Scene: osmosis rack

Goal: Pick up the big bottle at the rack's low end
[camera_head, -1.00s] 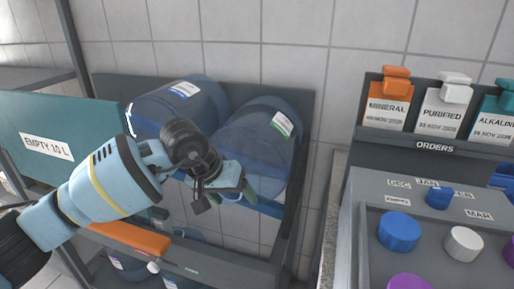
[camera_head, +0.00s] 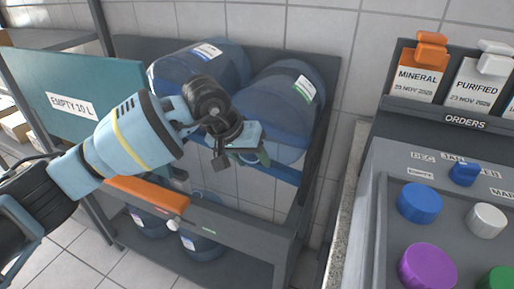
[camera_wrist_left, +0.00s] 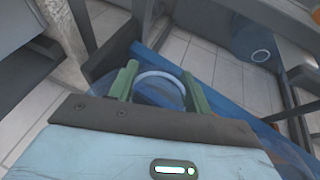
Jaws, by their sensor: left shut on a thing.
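Two big translucent blue bottles lie tilted on the rack's (camera_head: 325,85) upper shelf. The right big bottle (camera_head: 290,100) has a green-striped label, and its neck end points down toward the front. The left big bottle (camera_head: 185,75) has a blue-striped label. My left gripper (camera_head: 250,155) is at the lower front end of the right bottle. In the left wrist view its green fingers (camera_wrist_left: 160,82) are shut on either side of that bottle's neck, where a pale ring (camera_wrist_left: 160,74) shows. The gripper partly hides the neck in the head view. My right gripper is not in view.
A teal panel labelled EMPTY 10 L (camera_head: 70,85) stands at the left. An orange bar (camera_head: 145,192) is on the rack's front. More bottles (camera_head: 200,242) stand below. A control console (camera_head: 385,235) with coloured knobs and an ORDERS card holder (camera_head: 450,119) are at the right.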

